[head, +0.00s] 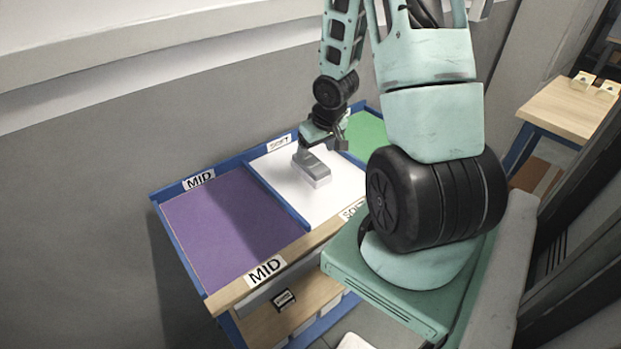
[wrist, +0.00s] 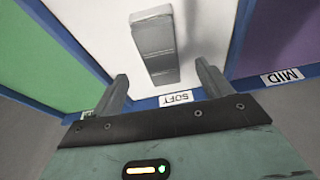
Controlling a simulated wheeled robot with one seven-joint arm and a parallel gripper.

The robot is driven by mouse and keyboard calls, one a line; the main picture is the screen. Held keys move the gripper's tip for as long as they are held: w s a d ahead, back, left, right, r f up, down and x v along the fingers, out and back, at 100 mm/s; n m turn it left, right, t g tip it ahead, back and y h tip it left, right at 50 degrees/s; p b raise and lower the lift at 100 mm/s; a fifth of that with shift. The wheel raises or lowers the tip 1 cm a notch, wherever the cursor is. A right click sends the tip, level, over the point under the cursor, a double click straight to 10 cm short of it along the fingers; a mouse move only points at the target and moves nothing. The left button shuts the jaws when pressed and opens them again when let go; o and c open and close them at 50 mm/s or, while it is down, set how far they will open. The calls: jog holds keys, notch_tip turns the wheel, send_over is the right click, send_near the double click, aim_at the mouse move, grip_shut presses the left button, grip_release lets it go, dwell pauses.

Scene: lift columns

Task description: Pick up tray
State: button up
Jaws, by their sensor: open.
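The only loose item in the compartments is a grey, flat, oblong block (head: 312,166), which I take to be the tray. It lies in the white middle compartment, marked SOFT. In the wrist view the block (wrist: 155,45) appears ahead of the two fingers, between their lines, with its near end close to fingertip level. My gripper (head: 325,143) is just beyond the block in the head view. It also shows in the wrist view (wrist: 163,82), with its fingers spread and nothing between them. I cannot tell the height gap to the block.
The blue-framed sorting table has a purple compartment (head: 235,225) marked MID on the left and a green compartment (head: 367,135) on the right. Blue dividers (head: 278,195) separate them. A grey wall stands behind. A wooden-topped table (head: 570,108) is at the far right.

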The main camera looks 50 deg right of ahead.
aim_at(312, 163)
jog(key=shift+x, duration=3.5)
jog(key=shift+a, duration=0.1)
jog(key=c, duration=1.1)
